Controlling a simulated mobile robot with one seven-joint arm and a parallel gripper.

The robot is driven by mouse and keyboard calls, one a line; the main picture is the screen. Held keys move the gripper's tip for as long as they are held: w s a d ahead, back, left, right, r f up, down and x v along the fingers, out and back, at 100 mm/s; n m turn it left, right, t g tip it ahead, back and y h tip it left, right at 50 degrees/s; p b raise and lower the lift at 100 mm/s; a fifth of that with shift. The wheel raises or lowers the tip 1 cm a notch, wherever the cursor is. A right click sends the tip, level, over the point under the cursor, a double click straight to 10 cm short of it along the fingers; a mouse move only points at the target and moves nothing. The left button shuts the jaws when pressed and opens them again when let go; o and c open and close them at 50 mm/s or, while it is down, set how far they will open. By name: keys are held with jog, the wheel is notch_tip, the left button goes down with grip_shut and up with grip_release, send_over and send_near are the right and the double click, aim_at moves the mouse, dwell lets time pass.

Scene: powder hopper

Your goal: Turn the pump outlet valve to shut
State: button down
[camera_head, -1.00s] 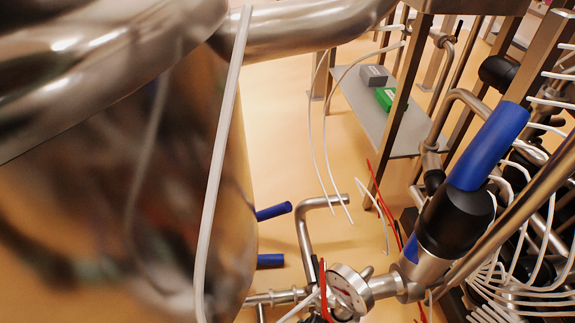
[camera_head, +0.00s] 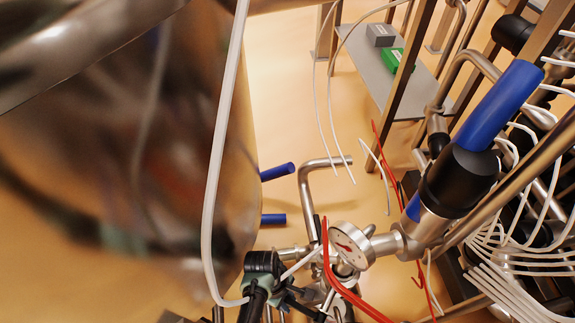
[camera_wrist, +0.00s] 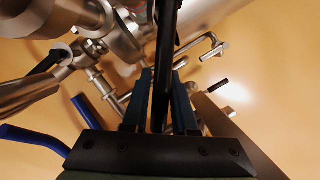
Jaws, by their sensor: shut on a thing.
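In the wrist view, my gripper (camera_wrist: 160,88) has its two dark blue-grey fingers closed on a long black bar (camera_wrist: 166,45), which looks like the valve's handle. The bar runs between the fingers, up past their tips to the top of the picture. The valve body behind it is largely hidden by my fingers. In the head view, a dark black-and-green part (camera_head: 262,266), likely of my arm end, shows at the bottom beside the steel pipework. The finger contact cannot be made out there.
A large shiny vessel (camera_head: 120,150) fills the left. A blue-and-black cylinder (camera_head: 468,170) stands right of the gauge. White hoses (camera_head: 218,140) hang near. Blue handles (camera_wrist: 35,139) show in the wrist view.

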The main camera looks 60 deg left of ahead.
dwell(0.3)
jog(key=c, duration=0.7)
grip_release()
jog(key=shift+p+v, duration=1.45)
jog(key=shift+v, duration=2.3)
